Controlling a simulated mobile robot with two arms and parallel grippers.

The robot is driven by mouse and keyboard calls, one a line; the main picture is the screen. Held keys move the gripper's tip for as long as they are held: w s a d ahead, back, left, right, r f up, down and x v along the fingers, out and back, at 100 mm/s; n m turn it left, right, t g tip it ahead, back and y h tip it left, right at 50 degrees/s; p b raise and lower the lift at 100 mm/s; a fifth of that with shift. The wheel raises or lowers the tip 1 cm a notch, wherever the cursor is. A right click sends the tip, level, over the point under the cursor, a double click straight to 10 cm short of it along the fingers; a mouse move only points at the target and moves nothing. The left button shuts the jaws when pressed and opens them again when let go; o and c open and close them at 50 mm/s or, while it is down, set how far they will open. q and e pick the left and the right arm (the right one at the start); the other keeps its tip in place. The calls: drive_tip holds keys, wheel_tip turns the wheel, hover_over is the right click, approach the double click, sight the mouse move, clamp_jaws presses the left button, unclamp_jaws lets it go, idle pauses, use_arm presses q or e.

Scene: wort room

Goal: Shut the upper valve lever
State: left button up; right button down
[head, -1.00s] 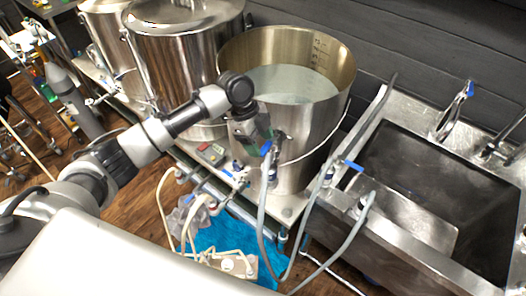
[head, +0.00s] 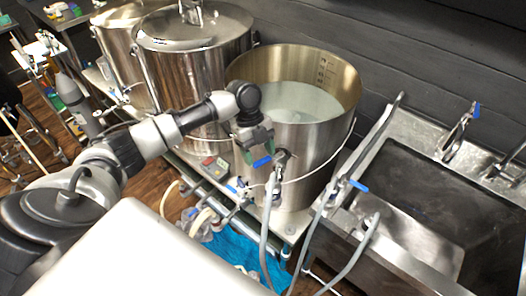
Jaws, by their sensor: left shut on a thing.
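The upper valve (head: 280,160) sits on the front of the open steel pot (head: 300,130), low on its wall. Its blue lever (head: 262,162) points left from the valve and lies nearly level. My left gripper (head: 256,149) reaches in from the left, in front of the pot wall, and is shut on the blue lever. The fingers partly hide the lever's near end. A grey hose (head: 268,215) hangs down from the valve. My right gripper is not in view.
Lidded steel pots (head: 190,70) stand to the left. A steel sink (head: 450,200) lies to the right, with another blue-handled valve (head: 358,186) on a hose before it. Hoses and pipes run below the pot, over a blue cloth (head: 232,248).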

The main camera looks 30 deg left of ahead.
use_arm(q)
drive_tip(key=o, duration=1.3)
drive_tip(key=b+v, duration=0.3)
drive_tip(key=v, duration=0.7)
drive_tip(key=shift+w+a+r, duration=0.1)
drive_tip(key=shift+a+r, duration=0.1)
drive_tip(key=shift+r, duration=0.15)
